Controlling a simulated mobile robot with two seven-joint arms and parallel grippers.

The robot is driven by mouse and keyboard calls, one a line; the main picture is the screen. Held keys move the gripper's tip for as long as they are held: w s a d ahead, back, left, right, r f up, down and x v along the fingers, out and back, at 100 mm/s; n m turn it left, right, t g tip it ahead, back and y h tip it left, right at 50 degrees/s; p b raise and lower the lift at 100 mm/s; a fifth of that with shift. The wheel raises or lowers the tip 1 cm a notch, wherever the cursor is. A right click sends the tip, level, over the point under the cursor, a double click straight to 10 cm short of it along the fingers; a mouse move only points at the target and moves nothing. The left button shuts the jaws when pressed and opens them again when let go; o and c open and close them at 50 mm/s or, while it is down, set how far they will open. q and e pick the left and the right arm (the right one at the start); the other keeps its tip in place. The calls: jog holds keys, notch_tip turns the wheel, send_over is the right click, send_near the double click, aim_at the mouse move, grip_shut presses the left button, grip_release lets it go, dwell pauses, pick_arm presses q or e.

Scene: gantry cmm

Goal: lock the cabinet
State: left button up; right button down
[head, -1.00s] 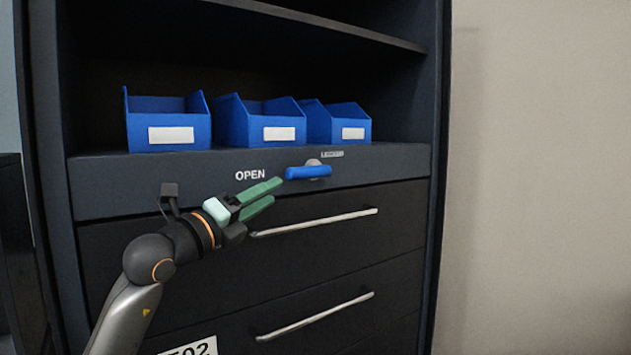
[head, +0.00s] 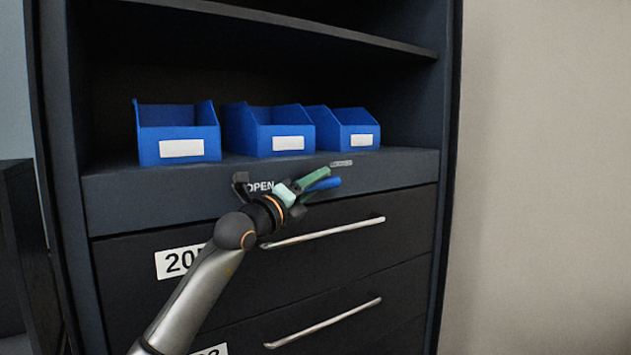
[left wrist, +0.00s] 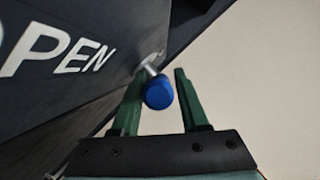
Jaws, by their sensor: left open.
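The cabinet (head: 410,170) is dark, with a lock panel above its drawers. A blue lock handle (head: 324,184) sticks out of this panel, below a small label that is too small to read now. In the left wrist view the blue handle (left wrist: 159,93) is seen nearly end-on, on a pale metal stem. My left gripper (head: 322,181) is open, its green fingers at the handle. In the left wrist view the fingers (left wrist: 157,100) stand on either side of the handle; I cannot tell whether they touch it. My right gripper is not in view.
Three blue bins (head: 180,132) stand on the shelf just above the panel. The word OPEN (head: 259,187) is on the panel, partly covered by my arm. Bar-handled drawers (head: 322,232) lie below. A pale wall (head: 550,180) is on the right.

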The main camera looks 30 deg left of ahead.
pick_arm(q)
grip_shut()
dwell(0.3)
jog(key=shift+f, duration=0.1)
dwell(1.0)
